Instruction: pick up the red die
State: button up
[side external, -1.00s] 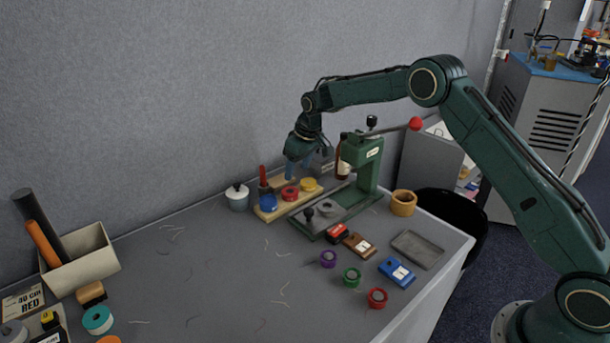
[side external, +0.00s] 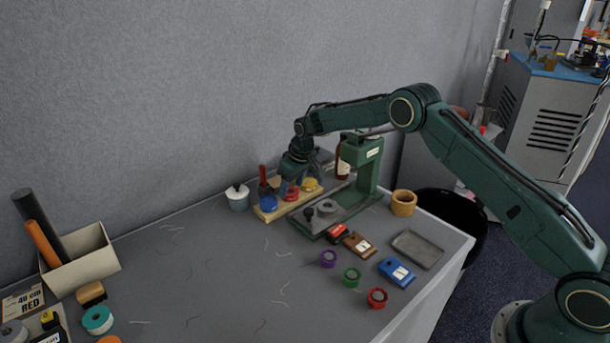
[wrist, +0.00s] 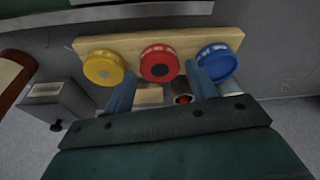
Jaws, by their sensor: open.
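The red die (side external: 291,196) is a short round piece on a wooden rack (side external: 265,215), between a blue die (side external: 268,203) and a yellow die (side external: 310,185). In the wrist view the red die (wrist: 159,63) lies between the yellow die (wrist: 103,68) and the blue die (wrist: 216,61). My gripper (side external: 297,184) is open and points down, low over the rack. In the wrist view my gripper (wrist: 161,72) has one fingertip on each side of the red die, near its neighbours. I cannot tell whether the fingers touch any die.
A green press (side external: 362,165) stands just right of the rack, close to my wrist. A white pot (side external: 237,198) and a red-handled tool (side external: 263,177) stand left of and behind it. Purple, green and red rings lie toward the front. The middle of the table is mostly clear.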

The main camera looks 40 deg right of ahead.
aim_at(291, 192)
jog(key=shift+x, duration=1.05)
jog(key=c, duration=1)
jog(key=shift+o, duration=0.2)
jog(key=shift+r, duration=0.2)
notch_tip(291, 192, up, 20)
jog(key=shift+f, duration=0.2)
